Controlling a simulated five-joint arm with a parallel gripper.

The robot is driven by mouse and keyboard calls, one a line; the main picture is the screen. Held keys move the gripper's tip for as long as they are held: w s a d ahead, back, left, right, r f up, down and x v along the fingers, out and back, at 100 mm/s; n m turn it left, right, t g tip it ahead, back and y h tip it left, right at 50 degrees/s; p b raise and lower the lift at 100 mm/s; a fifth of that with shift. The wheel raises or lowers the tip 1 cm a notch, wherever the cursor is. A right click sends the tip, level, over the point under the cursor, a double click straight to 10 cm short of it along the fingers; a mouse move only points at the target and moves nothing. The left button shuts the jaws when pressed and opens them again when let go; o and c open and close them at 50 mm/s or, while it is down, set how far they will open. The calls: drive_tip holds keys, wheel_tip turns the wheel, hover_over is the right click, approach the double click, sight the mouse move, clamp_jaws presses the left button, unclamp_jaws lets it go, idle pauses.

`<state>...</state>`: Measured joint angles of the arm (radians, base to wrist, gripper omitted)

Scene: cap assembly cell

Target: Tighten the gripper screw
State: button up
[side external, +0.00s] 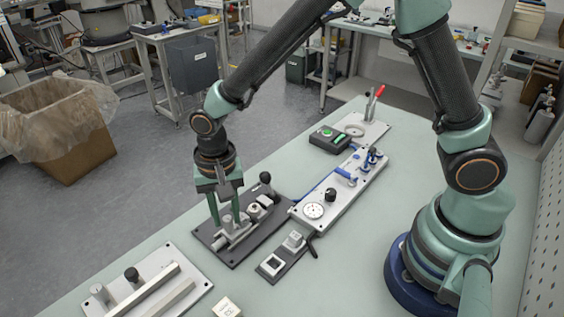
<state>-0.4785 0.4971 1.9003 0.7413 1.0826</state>
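My gripper (226,222) points down over a dark fixture plate (228,255) near the middle of the table. Its two green fingers stand apart, with their tips low among small metal parts (236,235) on that plate. A small grey upright part shows between the fingertips; I cannot tell whether they touch it. No gripper screw can be made out for certain at this size. The same plate carries a black-knobbed lever (265,178) and small light blocks to the right of my gripper.
A light plate with a dial (313,211) and blue clamps stands to the right. A white plate with rails (150,290) lies front left. A small dark plate (270,264) is close in front.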

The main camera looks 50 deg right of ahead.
sight(227, 218)
drive_tip(key=shift+o, duration=0.9)
wheel_tip(227, 218, up, 12)
drive_tip(key=s+d+r+n+t, duration=0.2)
drive_tip(key=s+d+r+n, duration=0.1)
drive_tip(key=d, duration=0.6)
drive_tip(key=s+d+r+n+t, duration=0.3)
drive_tip(key=s+d+r+n, duration=0.1)
drive_tip(key=d, duration=0.5)
drive_tip(key=shift+s+d+t, duration=0.3)
drive_tip(key=shift+d, duration=0.05)
